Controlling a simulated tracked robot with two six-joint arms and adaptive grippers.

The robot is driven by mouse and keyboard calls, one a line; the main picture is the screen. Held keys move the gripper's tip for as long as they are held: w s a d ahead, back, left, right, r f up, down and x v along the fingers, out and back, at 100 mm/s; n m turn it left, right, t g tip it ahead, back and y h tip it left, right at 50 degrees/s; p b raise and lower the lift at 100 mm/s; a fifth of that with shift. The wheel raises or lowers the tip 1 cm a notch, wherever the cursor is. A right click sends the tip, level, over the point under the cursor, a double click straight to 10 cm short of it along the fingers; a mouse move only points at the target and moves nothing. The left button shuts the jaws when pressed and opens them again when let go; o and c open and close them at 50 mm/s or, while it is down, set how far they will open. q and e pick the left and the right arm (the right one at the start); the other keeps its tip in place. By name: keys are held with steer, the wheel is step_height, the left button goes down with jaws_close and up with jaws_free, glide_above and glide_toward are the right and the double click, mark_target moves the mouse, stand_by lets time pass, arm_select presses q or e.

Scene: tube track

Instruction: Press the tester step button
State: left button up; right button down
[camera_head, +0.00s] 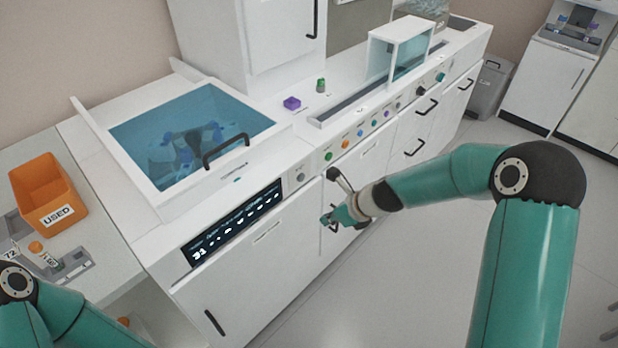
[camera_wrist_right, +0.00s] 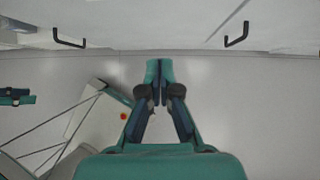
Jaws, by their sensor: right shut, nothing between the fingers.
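The white tester bench has a dark display (camera_head: 235,225) on its front face and a row of small round buttons along its sloped panel. A grey button (camera_head: 300,176) sits just right of the display; green (camera_head: 328,155), orange (camera_head: 345,143) and blue (camera_head: 360,132) ones follow. Their labels are too small to read, so I cannot tell which is the step button. My right gripper (camera_head: 335,218) is shut and empty, in front of the cabinet doors below the panel, apart from the buttons. Its closed fingertips (camera_wrist_right: 160,70) show in the right wrist view.
A blue-windowed lid (camera_head: 190,130) with a black handle covers the left bench section. An orange bin marked USED (camera_head: 48,190) stands at left. Black door handles (camera_head: 427,106) stick out along the front. Open floor (camera_head: 420,270) lies in front.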

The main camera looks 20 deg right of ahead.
mark_target(301, 177)
steer(key=w+d+r+t, duration=0.2)
steer(key=w+d+r, duration=0.1)
steer(key=r, duration=0.6)
steer(key=shift+w+d+m+h+p, duration=0.3)
steer(key=shift+d+p, duration=0.05)
steer(key=shift+p, duration=0.1)
steer(key=shift+f, duration=0.1)
steer(key=x, duration=0.4)
steer(key=w+r+p+x, duration=0.1)
steer(key=x, duration=0.3)
steer(key=a+r+x, duration=0.1)
steer(key=x, duration=0.3)
steer(key=shift+w+a+f+p, duration=0.15)
steer(key=shift+w+p, duration=0.15)
steer(key=shift+w, duration=0.25)
steer(key=shift+w+f, duration=0.2)
